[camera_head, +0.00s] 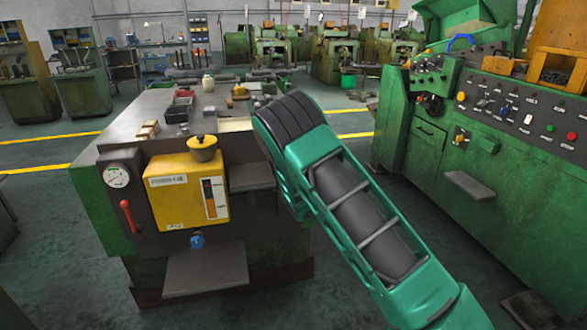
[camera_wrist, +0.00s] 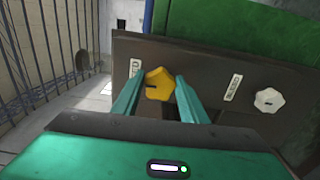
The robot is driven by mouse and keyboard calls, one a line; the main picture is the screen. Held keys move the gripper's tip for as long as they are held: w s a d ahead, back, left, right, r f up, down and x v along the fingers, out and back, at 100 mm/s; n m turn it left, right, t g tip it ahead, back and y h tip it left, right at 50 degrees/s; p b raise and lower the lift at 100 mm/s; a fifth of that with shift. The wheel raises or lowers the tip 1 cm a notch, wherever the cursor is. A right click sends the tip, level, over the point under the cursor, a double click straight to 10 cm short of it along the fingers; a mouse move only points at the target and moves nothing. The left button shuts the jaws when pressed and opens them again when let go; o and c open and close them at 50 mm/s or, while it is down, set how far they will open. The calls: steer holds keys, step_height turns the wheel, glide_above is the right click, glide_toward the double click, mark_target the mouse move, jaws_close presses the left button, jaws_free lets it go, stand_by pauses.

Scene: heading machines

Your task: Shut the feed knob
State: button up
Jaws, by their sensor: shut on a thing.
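A yellow star-shaped knob (camera_wrist: 159,84) sits on a dark panel in the wrist view, with a dark mark on its face. My gripper (camera_wrist: 156,86) has its two green fingers on either side of this knob and is shut on it. A white star-shaped knob (camera_wrist: 268,100) is on the same panel to the right, apart from the fingers. In the head view my green arm hides the gripper and both knobs.
A green machine (camera_head: 105,215) carries a yellow box (camera_head: 180,200), a gauge (camera_head: 116,176), a red lever (camera_head: 127,216) and a blue knob (camera_head: 197,241). A large green control console (camera_head: 500,190) stands right. Wire fencing (camera_wrist: 45,50) is at left in the wrist view.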

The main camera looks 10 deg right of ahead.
steer(key=shift+s+a+f, duration=0.1)
steer(key=shift+a+f, duration=0.1)
steer(key=shift+f, duration=0.1)
steer(key=o, duration=1)
steer(key=shift+o, duration=0.2)
steer(key=shift+r, duration=0.15)
steer(key=shift+d, duration=0.1)
steer(key=s, duration=1)
steer(key=shift+s, duration=0.1)
steer(key=shift+d+r, duration=0.1)
steer(key=shift+r, duration=0.05)
